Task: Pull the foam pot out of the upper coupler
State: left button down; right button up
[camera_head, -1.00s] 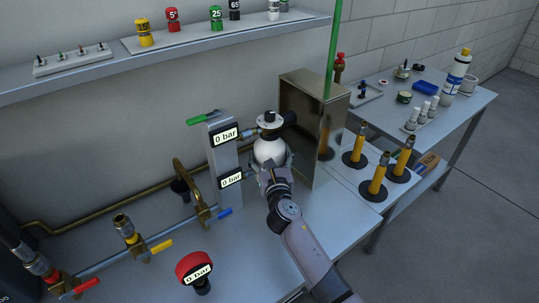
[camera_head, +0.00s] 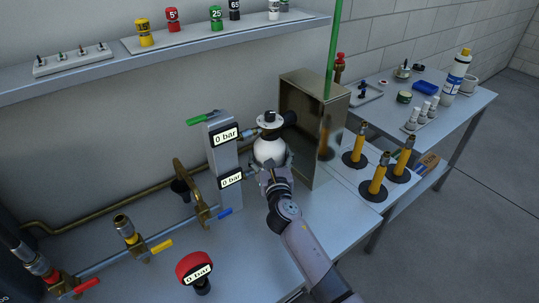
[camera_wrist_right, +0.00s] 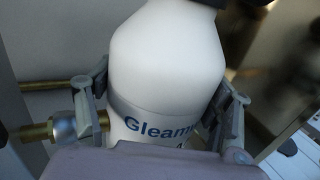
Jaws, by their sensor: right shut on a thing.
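The foam pot (camera_head: 269,150) is a white bottle with a dark-and-white head, standing upright in front of the metal box. Its head meets the brass upper coupler (camera_head: 250,134) beside the upper gauge on the grey column; I cannot tell whether it is seated. My right gripper (camera_head: 272,164) is shut around the pot's body from the front. In the right wrist view its fingers flank the white pot (camera_wrist_right: 168,65), which has blue "Gleam" lettering. A second brass fitting with a silver collar (camera_wrist_right: 62,129) shows left of the pot there. My left gripper is not in view.
The grey column (camera_head: 224,160) with two "0 bar" gauges stands just left of the pot. An open metal box (camera_head: 312,125) stands close behind and right. Several yellow cylinders (camera_head: 377,180) stand farther right. The bench front, left of my right arm, is partly clear.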

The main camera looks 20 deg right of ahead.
aim_at(283, 146)
jog(key=shift+w+d+r, duration=0.1)
jog(key=shift+w+d, duration=0.05)
jog(key=shift+d, duration=0.1)
jog(key=shift+w+d+p, duration=0.1)
jog(key=shift+w+d, duration=0.2)
jog(key=shift+d, duration=0.4)
jog(key=shift+w+d+p, duration=0.1)
jog(key=shift+w+d, duration=0.15)
jog(key=shift+d, duration=0.5)
jog(key=shift+w+d+p, duration=0.1)
jog(key=shift+w+d, duration=0.2)
jog(key=shift+d, duration=0.4)
jog(key=shift+r, duration=0.3)
